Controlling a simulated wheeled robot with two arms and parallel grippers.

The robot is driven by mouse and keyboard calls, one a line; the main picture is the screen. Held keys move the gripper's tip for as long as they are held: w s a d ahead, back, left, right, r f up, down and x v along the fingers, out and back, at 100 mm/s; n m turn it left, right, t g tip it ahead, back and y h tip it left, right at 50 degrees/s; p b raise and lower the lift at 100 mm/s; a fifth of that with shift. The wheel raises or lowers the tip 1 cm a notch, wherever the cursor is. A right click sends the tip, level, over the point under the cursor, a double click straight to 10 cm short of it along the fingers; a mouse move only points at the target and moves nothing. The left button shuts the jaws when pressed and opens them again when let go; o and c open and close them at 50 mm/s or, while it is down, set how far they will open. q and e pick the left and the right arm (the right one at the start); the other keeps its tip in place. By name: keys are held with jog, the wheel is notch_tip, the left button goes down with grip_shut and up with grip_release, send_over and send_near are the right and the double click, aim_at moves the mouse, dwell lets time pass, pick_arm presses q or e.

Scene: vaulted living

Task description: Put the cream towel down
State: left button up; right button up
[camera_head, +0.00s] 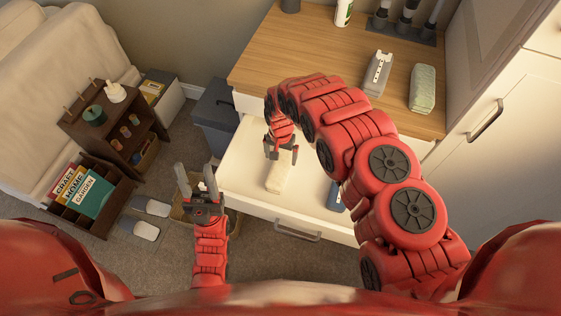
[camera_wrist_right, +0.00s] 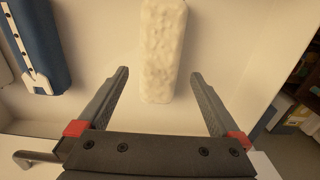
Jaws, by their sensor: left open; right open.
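The cream towel (camera_head: 277,178) lies rolled in the open white drawer (camera_head: 240,180). It also shows in the right wrist view (camera_wrist_right: 163,45), with its near end between and just beyond the fingertips. My right gripper (camera_head: 281,155) is open above the towel, with the arm curving over from the right. In the right wrist view its fingers (camera_wrist_right: 158,78) stand apart with nothing held between them. My left gripper (camera_head: 190,175) is open and empty, left of the drawer, above the floor. Its fingers point away from me.
A dark blue item (camera_head: 335,196) lies in the drawer, right of the towel; it also shows in the wrist view (camera_wrist_right: 38,45). A green towel (camera_head: 422,88) and a grey case (camera_head: 378,73) sit on the wooden top (camera_head: 310,55). A brown shelf (camera_head: 115,130) stands left.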

aim_at(281, 166)
notch_tip(281, 166, up, 5)
jog(key=shift+r+b, duration=0.1)
jog(key=shift+b, duration=0.25)
dwell(0.5)
